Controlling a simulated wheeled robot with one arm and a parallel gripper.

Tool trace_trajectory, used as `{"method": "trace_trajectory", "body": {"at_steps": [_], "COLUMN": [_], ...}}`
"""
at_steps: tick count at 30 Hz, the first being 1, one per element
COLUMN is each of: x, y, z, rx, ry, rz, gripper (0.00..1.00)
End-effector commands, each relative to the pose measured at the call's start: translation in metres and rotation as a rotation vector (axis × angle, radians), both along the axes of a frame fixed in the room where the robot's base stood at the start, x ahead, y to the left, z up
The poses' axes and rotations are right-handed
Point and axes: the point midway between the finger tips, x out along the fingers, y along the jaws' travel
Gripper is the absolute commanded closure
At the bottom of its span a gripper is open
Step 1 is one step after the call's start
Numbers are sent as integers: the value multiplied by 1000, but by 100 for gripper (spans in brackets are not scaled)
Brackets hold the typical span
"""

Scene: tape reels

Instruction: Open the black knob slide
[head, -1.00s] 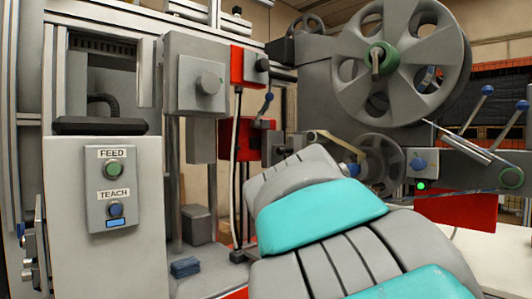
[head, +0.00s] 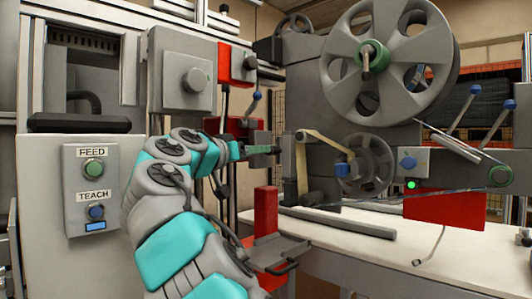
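A black knob (head: 252,62) sticks out to the right of a red bracket (head: 234,64) in the upper middle of the head view. It may be the black knob slide, but I cannot tell for certain. My grey and teal arm rises from the bottom and bends right. My gripper (head: 236,150) is at its end, small and dark, below the knob and apart from it. It is close to a lower red part (head: 225,127) of the machine. Its fingers are too small and mixed with the machine parts to show whether they are open.
A grey box with a round knob (head: 195,80) is left of the bracket. The FEED and TEACH button panel (head: 92,190) is at the left. A large reel (head: 425,95) is at upper right. A red block (head: 265,212) stands by the white table (head: 350,245).

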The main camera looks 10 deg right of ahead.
Motion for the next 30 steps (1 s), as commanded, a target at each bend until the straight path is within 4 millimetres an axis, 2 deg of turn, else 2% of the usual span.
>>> {"method": "trace_trajectory", "body": {"at_steps": [5,19,30], "x": [8,53,57], "y": [-7,-48,-53], "z": [0,-1,-1], "rx": [1,3,1], "ry": [1,4,2], "rz": [0,0,0], "gripper": [36,36,38]}}
